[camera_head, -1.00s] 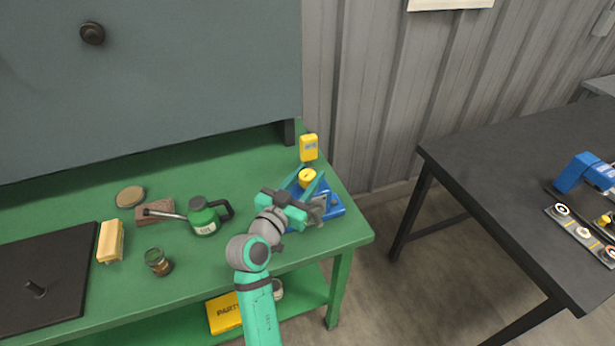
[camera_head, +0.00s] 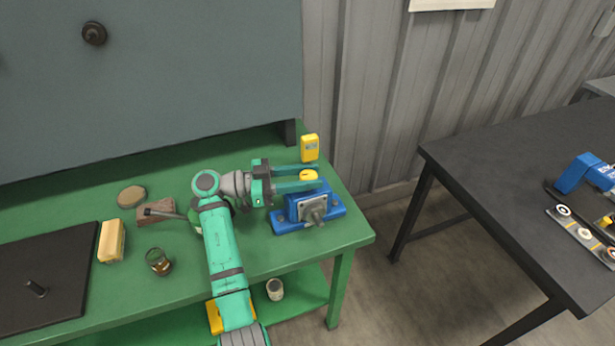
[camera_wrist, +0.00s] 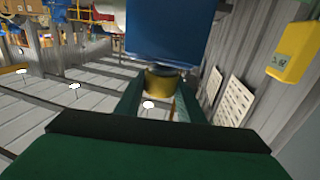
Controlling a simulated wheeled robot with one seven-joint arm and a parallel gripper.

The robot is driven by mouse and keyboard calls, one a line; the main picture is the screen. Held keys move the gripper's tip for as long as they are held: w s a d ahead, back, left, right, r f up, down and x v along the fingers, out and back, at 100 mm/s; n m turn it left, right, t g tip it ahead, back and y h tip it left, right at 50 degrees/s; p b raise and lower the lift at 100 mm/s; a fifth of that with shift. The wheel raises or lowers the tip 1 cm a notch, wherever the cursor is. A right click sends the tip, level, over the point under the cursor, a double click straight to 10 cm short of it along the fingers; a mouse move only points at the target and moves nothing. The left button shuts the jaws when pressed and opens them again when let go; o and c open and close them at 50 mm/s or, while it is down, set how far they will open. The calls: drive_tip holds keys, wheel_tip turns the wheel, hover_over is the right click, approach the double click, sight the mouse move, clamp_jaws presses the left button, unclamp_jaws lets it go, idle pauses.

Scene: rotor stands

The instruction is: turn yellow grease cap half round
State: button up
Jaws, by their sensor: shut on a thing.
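The yellow grease cap (camera_head: 308,175) sits on top of the blue rotor stand (camera_head: 292,212) at the right end of the green bench. My gripper (camera_head: 306,177) reaches it from the left, level, with one finger on each side of the cap, and is shut on it. In the wrist view the cap (camera_wrist: 163,84) shows between the fingertips, against the blue body (camera_wrist: 168,35) of the stand. The fingers cover part of the cap's sides.
A yellow box (camera_head: 309,147) stands just behind the cap. A black table (camera_head: 520,170) stands right.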

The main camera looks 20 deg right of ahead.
drive_tip(key=m+g+y, duration=0.1)
drive_tip(key=g, duration=0.1)
drive_tip(key=m+g, duration=0.2)
drive_tip(key=g, duration=0.1)
drive_tip(key=shift+d+f+m+y, duration=0.1)
drive_tip(key=shift+m+y, duration=0.2)
drive_tip(key=shift+y, duration=0.1)
drive_tip(key=shift+m+g+y, duration=0.3)
drive_tip(key=shift+g, duration=0.3)
drive_tip(key=shift+s+f, duration=0.1)
drive_tip(key=shift+f, duration=0.05)
drive_tip(key=o, duration=1)
drive_tip(key=shift+o, duration=0.2)
